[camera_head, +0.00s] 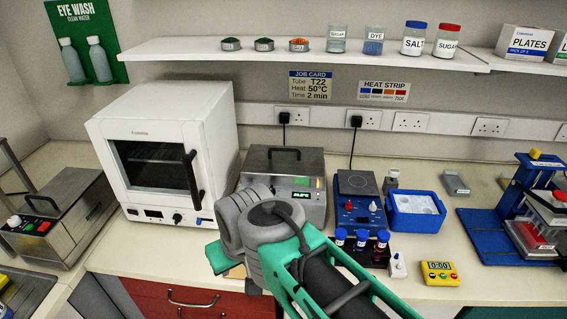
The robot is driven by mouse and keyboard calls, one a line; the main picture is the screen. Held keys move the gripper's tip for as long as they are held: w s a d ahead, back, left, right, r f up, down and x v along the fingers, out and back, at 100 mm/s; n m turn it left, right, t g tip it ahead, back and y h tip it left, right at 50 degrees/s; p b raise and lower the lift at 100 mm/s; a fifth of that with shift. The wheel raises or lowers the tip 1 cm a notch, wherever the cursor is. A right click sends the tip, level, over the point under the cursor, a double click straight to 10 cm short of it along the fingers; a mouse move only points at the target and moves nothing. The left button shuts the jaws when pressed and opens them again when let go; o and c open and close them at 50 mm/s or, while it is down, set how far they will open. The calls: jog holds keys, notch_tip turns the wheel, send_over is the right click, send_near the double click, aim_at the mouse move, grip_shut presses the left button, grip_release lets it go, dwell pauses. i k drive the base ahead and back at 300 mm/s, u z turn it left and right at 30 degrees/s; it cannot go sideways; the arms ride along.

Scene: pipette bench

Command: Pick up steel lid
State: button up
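A steel lid (285,162) with a black bar handle (284,150) lies on top of a steel bath unit (314,207) in the middle of the bench. The unit has a small green-lit display on its front. My arm comes in from the bottom right, and its grey wrist joint covers the unit's lower left front. The handle is clear of my arm. My gripper's fingers do not show; they are hidden behind the arm or out of the picture.
A white oven (165,150) stands close to the left of the bath unit. To the right are a blue hot plate (357,190), blue-capped tubes (361,240) in a rack, and a blue tray (416,212). A shelf (300,48) with jars runs above. A yellow timer (439,273) lies at the front right.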

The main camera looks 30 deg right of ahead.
aim_at(289, 165)
jog(key=z, duration=1.9)
jog(key=k, duration=0.85)
jog(key=u, duration=1.8)
jog(key=i, duration=0.5)
jog(key=z, duration=0.05)
